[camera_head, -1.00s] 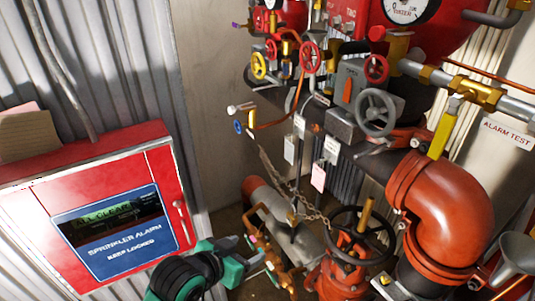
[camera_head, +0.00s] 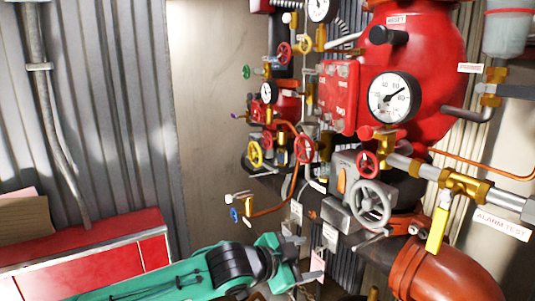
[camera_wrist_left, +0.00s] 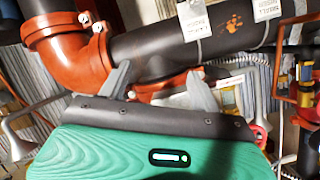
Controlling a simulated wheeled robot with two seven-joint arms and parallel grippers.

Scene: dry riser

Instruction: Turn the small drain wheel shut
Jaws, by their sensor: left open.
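Several small hand wheels sit on the riser's valves: a yellow one (camera_head: 254,153), a red one (camera_head: 304,149), another red one (camera_head: 367,164), a blue one (camera_head: 234,215) and a green one (camera_head: 246,72). A larger grey wheel (camera_head: 372,204) is right of them. I cannot tell which is the drain wheel. My left gripper (camera_head: 305,262) is open and empty, below and left of the grey wheel, apart from the small wheels. In the left wrist view its two fingers (camera_wrist_left: 158,74) are spread before dark and orange pipework. My right gripper is out of view.
A thick orange elbow pipe (camera_head: 440,275) is at lower right. Hanging tags (camera_head: 330,236) and a copper tube (camera_head: 285,200) crowd the space around the gripper. A yellow lever (camera_head: 437,230) hangs at right.

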